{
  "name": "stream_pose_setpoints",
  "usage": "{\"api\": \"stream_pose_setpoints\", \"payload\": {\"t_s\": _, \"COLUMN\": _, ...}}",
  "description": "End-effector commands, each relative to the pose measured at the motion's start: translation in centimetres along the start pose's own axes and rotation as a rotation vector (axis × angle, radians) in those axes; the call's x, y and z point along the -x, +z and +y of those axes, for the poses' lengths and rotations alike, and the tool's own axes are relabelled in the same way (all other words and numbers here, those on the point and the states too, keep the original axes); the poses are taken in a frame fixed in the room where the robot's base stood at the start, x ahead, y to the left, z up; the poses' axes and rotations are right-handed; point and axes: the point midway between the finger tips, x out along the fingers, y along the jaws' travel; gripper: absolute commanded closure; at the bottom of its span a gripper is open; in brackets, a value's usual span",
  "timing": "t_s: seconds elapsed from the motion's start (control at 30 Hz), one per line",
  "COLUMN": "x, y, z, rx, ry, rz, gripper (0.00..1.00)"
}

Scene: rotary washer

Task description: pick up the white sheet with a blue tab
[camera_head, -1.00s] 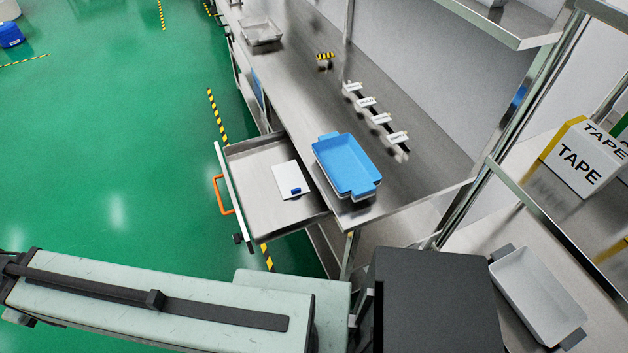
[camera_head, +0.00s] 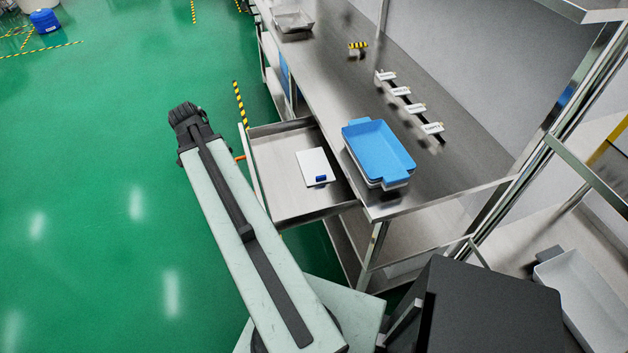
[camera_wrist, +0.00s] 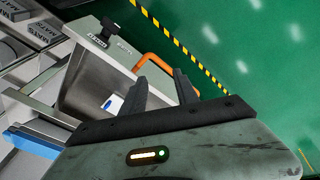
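The white sheet (camera_head: 313,161) lies flat in the open metal drawer (camera_head: 283,193), with its blue tab (camera_head: 321,178) at its near edge. Part of the sheet also shows in the wrist view (camera_wrist: 112,104), just left of my left finger. My gripper (camera_wrist: 160,75) is open and empty, its two dark fingers apart. In the head view my arm reaches up left of the drawer, and the dark wrist end is over the green floor, outside the drawer front. The fingers are not clear in that view.
The drawer's orange handle (camera_wrist: 154,62) shows beyond my fingers in the wrist view. Blue stacked trays (camera_head: 380,148) stand on the metal bench (camera_head: 335,85) right of the drawer. A grey tray (camera_head: 585,290) sits on a shelf at lower right.

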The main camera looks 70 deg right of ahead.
Motion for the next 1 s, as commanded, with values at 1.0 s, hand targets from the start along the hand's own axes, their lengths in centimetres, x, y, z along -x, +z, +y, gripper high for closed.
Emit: {"api": "stream_pose_setpoints", "payload": {"t_s": 1.0, "x": -15.2, "y": -13.9, "z": 22.4, "rx": -0.974, "ry": 0.176, "rz": 0.114, "gripper": 0.64}}
